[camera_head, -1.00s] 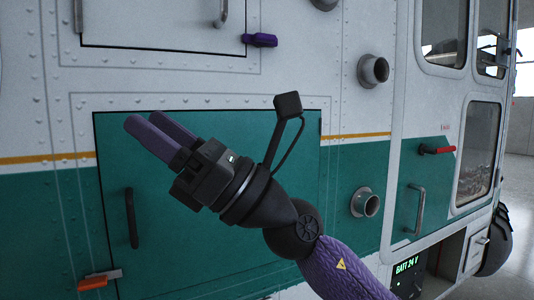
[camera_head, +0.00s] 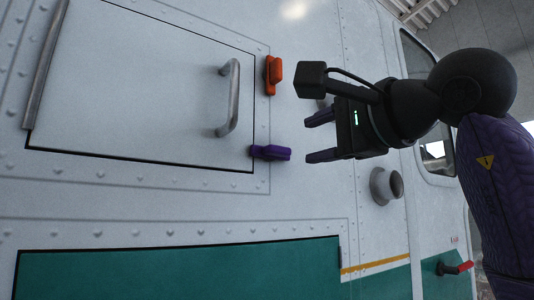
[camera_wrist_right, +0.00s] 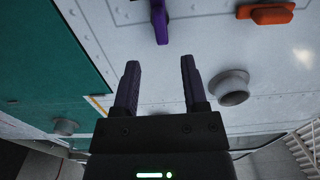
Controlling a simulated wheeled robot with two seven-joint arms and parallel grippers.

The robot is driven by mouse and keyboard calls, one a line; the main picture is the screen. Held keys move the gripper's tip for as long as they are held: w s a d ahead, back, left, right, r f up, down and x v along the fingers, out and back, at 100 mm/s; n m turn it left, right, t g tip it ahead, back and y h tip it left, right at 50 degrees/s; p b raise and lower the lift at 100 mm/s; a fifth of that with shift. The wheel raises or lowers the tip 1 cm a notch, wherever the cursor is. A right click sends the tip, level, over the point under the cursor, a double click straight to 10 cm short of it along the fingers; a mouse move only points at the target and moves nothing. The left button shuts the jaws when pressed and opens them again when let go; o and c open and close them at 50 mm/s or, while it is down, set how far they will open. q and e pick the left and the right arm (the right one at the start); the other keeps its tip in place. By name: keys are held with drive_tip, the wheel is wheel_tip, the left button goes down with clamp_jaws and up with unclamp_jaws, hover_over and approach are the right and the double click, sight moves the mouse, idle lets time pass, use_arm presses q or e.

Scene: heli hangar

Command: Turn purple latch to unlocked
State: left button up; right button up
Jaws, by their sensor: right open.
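The purple latch (camera_head: 270,152) sits at the lower right edge of the white hatch (camera_head: 150,85), lying roughly horizontal in the head view. In the right wrist view the purple latch (camera_wrist_right: 159,22) shows at the top, ahead of the fingertips. My right gripper (camera_head: 313,138) is open and empty, just right of the purple latch and apart from it. It also shows in the right wrist view (camera_wrist_right: 160,75), its two fingers spread. My left gripper is not in view.
An orange latch (camera_head: 273,75) is on the hatch's upper right edge, upright. A metal handle (camera_head: 232,98) stands out from the hatch. A round port (camera_head: 386,186) sticks out at the lower right. A green panel (camera_head: 180,272) lies below. A red handle (camera_head: 458,268) is at the far lower right.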

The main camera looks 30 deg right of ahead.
sight(282, 150)
drive_tip(key=w, duration=0.1)
drive_tip(key=w+p, duration=0.1)
drive_tip(key=w, duration=0.1)
drive_tip(key=shift+a+r, duration=0.2)
drive_tip(key=w+p, duration=0.1)
drive_tip(key=w, duration=0.3)
drive_tip(key=shift+w+a+f, duration=0.1)
drive_tip(key=shift+f, duration=0.05)
drive_tip(key=shift+w, duration=0.25)
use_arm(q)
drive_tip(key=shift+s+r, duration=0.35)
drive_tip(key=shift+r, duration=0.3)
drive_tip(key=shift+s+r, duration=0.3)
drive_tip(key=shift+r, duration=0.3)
use_arm(e)
drive_tip(key=shift+s, duration=0.15)
drive_tip(key=shift+f, duration=0.1)
drive_tip(key=shift+c, duration=1.1)
drive_tip(key=shift+w+a, duration=0.1)
drive_tip(key=shift+w, duration=0.1)
clamp_jaws()
